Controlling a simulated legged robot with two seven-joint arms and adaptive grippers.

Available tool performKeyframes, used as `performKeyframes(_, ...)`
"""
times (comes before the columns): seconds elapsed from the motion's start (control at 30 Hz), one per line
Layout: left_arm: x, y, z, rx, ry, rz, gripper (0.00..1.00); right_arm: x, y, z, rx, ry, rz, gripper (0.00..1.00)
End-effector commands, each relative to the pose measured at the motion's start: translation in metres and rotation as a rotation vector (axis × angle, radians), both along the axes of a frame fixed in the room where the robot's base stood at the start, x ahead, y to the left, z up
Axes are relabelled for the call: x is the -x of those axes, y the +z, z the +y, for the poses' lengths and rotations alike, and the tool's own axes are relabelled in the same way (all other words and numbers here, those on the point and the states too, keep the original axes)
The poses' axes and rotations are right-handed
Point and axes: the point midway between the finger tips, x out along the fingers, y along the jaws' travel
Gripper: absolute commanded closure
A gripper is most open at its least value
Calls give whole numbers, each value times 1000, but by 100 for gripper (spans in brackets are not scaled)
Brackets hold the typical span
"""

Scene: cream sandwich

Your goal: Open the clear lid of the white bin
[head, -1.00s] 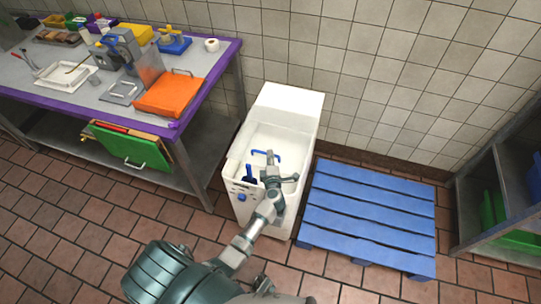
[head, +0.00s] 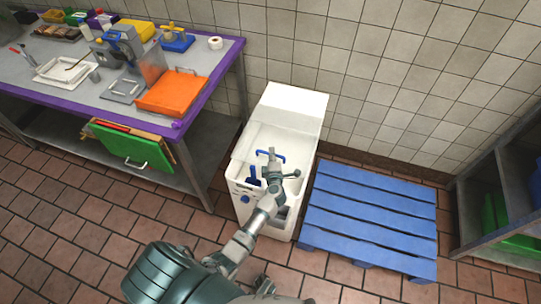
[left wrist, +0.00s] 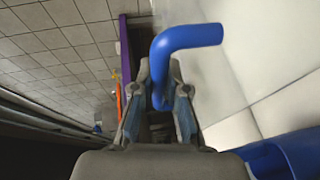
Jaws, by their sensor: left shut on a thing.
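The white bin (head: 292,108) stands on the floor between the table and the blue pallet. Its clear lid is hard to make out, and I cannot tell its angle. The lid's blue handle (head: 262,154) shows over the bin's sloping front. It is large in the left wrist view (left wrist: 185,40), with its lower end between the fingers. My left gripper (head: 271,161) is shut on this handle; its fingers also show in the left wrist view (left wrist: 158,105). A second blue item (head: 253,174) sits left of the gripper at the bin's front. My right gripper is out of view.
A blue pallet (head: 370,213) lies close to the bin's right side. A steel table with a purple edge (head: 206,88) stands at left, bearing an orange tray (head: 172,92) and other items. A tiled wall is behind. A grey rack stands at far right.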

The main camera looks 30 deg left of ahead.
Motion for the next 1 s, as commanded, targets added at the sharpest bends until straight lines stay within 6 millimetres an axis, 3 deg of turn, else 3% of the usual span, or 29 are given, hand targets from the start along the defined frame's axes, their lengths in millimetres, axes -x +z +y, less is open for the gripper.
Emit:
performKeyframes(0.17,-26,-2,10,1,9,4,100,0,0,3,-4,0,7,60)
performKeyframes(0.4,-79,-6,24,1,13,7,100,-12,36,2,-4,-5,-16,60)
performKeyframes(0.6,-112,-7,32,2,11,7,100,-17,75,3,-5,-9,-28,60)
performKeyframes(0.8,-133,-6,37,0,11,7,100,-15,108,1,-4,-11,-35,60)
performKeyframes(1.0,-140,-5,40,0,14,8,100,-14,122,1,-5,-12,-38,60)
